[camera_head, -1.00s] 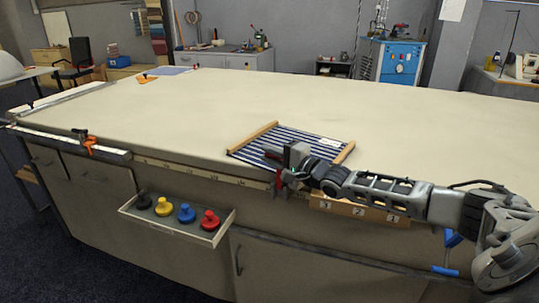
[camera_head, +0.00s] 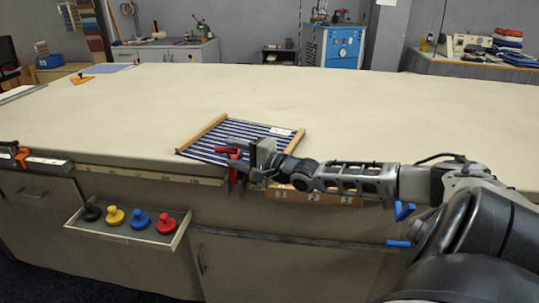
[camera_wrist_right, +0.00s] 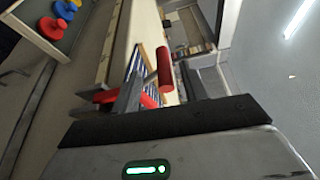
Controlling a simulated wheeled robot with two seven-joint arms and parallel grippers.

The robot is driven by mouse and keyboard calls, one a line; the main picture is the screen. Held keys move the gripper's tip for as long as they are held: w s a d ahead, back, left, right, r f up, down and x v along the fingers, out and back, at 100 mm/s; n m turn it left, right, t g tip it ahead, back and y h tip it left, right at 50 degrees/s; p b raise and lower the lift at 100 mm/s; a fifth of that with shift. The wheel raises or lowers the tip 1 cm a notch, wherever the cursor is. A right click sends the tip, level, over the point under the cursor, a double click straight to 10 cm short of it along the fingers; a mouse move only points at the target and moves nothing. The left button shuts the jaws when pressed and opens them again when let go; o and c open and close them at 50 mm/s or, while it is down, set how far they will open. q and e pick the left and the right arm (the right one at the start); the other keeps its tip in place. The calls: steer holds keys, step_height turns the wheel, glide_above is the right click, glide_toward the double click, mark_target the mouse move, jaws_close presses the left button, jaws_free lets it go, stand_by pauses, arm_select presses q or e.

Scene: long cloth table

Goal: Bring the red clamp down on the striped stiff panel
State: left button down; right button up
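The striped stiff panel (camera_head: 215,151), navy and white with wooden strips along two sides, lies flat near the table's front edge. The red clamp (camera_head: 233,153) is at the panel's near side, its bar hanging down past the table edge. My right gripper (camera_head: 252,156) is at the clamp and appears shut on it. I cannot tell whether the clamp's jaw touches the panel. My left gripper is out of view.
An open drawer (camera_head: 115,232) with black, yellow, blue and red knobbed pieces juts out at the front left. A numbered wooden block (camera_head: 310,196) is below my right forearm. An orange clamp (camera_head: 21,156) sits at the left edge.

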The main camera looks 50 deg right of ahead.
arm_select(q)
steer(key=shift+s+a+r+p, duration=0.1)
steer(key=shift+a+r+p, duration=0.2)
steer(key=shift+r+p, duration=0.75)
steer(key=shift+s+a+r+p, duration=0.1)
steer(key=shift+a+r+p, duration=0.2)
steer(key=shift+p, duration=1.3)
arm_select(e)
steer(key=v, duration=1.1)
steer(key=shift+s+a+r, duration=0.2)
steer(key=shift+s+r, duration=0.1)
steer(key=shift+r, duration=0.05)
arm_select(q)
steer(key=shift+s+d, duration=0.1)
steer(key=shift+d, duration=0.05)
arm_select(e)
steer(key=s+a+f+n+g+y, duration=0.1)
steer(key=s+a+f+n+g, duration=0.35)
steer(key=a+f, duration=0.35)
steer(key=s+a+f+n+g, duration=0.3)
steer(key=s+a+f+n, duration=0.2)
steer(key=a, duration=0.6)
steer(key=s+a+r+n+g+h, duration=0.2)
steer(key=s+a+n+g+h, duration=0.3)
steer(key=s+n, duration=0.4)
steer(key=w+a+f+t+y, duration=0.2)
steer(key=w+a+f+t, duration=0.3)
steer(key=f, duration=0.4)
steer(key=shift+f+y, duration=0.4)
